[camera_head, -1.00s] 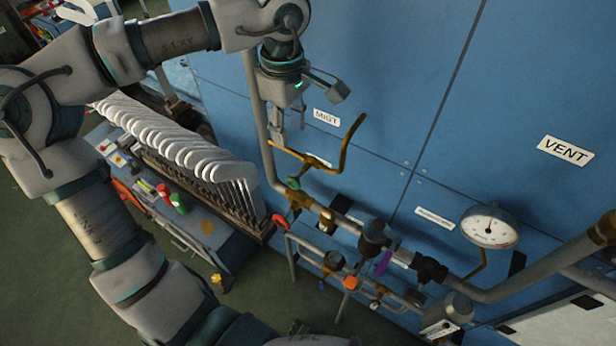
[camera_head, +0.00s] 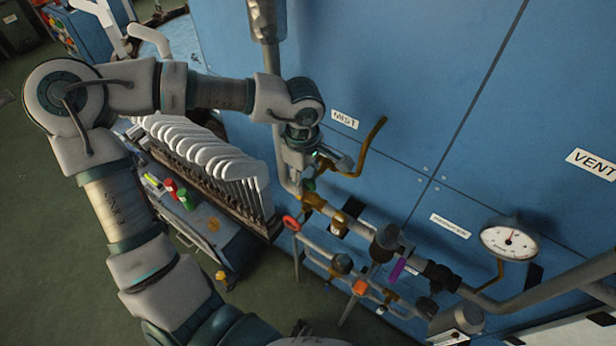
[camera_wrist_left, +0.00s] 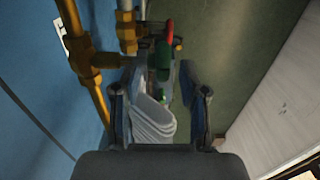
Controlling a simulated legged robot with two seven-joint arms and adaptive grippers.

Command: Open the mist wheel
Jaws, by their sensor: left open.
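The MIST label (camera_head: 345,119) is on the blue panel, above brass pipework. A small green wheel (camera_head: 309,185) sits on the brass valve below it, and a red wheel (camera_head: 290,222) sits lower. I cannot tell for certain which is the mist wheel; the green one is nearer the label. My left gripper (camera_head: 298,175) points down just above the green wheel, open and empty. In the left wrist view the green wheel (camera_wrist_left: 163,62) shows beyond the open fingers (camera_wrist_left: 157,105), with the red wheel (camera_wrist_left: 169,30) farther on. Contact is not visible. My right gripper is out of view.
A brass pipe (camera_head: 368,150) bends up close to the gripper's right. A row of white sock boards (camera_head: 215,160) stands on a bench to the left. A grey pipe (camera_head: 362,230) with valves and a pressure gauge (camera_head: 509,241) runs right. Green floor is open at lower left.

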